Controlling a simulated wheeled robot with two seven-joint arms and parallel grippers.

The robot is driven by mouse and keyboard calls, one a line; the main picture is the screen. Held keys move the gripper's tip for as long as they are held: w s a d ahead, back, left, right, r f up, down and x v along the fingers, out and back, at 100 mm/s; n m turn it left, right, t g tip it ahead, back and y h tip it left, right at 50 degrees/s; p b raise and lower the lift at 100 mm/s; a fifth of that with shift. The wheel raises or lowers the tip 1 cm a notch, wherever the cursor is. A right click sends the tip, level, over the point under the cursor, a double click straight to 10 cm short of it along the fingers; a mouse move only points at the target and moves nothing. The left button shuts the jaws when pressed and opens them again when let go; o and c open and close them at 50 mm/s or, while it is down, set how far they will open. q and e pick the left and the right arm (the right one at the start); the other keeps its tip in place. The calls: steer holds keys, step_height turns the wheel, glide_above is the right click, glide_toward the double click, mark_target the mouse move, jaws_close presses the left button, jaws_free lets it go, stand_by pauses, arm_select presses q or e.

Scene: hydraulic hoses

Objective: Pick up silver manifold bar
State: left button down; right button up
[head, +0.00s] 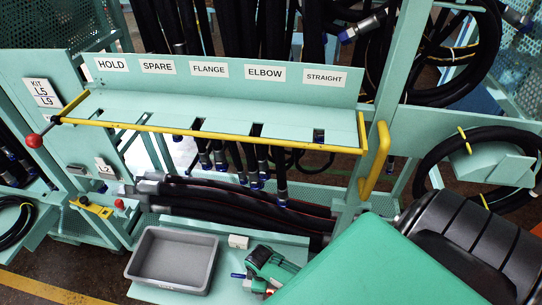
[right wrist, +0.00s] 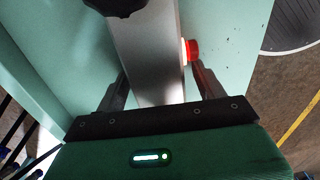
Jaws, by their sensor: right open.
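A silver bar (right wrist: 148,55), which looks like the manifold bar, runs from the top of the right wrist view down between the fingers of my right gripper (right wrist: 160,78). The gripper is open, with one dark finger on each side of the bar and visible gaps. Its depth relative to the bar is hard to judge. A red cap (right wrist: 193,51) with a bright ring sticks out from the bar's right side, close to the right finger. The bar's lower end is hidden behind the gripper body. I cannot make out the bar in the head view. My left gripper is not in view.
In the right wrist view a black knob (right wrist: 115,5) is at the bar's top and a pale green surface (right wrist: 225,30) lies behind. The head view shows a yellow-edged hose rack (head: 220,112), a grey bin (head: 175,258) and a green tool (head: 270,264) on a shelf.

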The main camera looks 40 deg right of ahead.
steer(key=c, duration=1.3)
steer(key=shift+c, duration=0.2)
